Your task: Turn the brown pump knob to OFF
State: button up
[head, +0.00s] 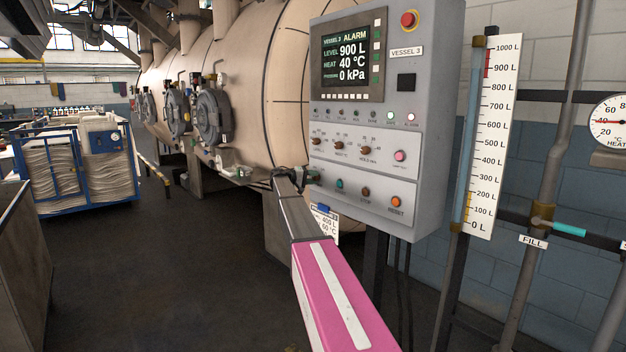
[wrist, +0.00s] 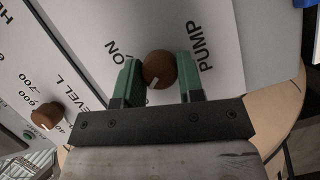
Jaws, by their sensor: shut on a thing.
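The brown pump knob (wrist: 160,65) sits between the two green fingers of my gripper (wrist: 158,72) in the wrist view, and the gripper is shut on it. A small white mark shows on the knob's lower edge in that view. The word PUMP is to its right and ON to its left; no OFF label is visible. In the head view my gripper (head: 306,177) is at the lower left of the grey control panel (head: 430,150) and hides the pump knob. The panel screen (head: 347,59) reads ALARM, LEVEL 900 L, HEAT 40 °C, 0 kPa.
A second brown knob, for level (wrist: 46,116), is left of my gripper in the wrist view. An orange reset button (head: 395,202) and a red button (head: 409,19) are on the panel. The large beige vessel (head: 240,80) stands behind my arm. A tall level scale (head: 495,140) stands right.

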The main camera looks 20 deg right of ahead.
jog(key=o, duration=0.9)
jog(key=shift+a, duration=0.1)
jog(key=a, duration=0.7)
jog(key=a+r, duration=0.1)
jog(key=a, duration=0.2)
jog(key=shift+w+a, duration=0.2)
jog(key=shift+a, duration=0.1)
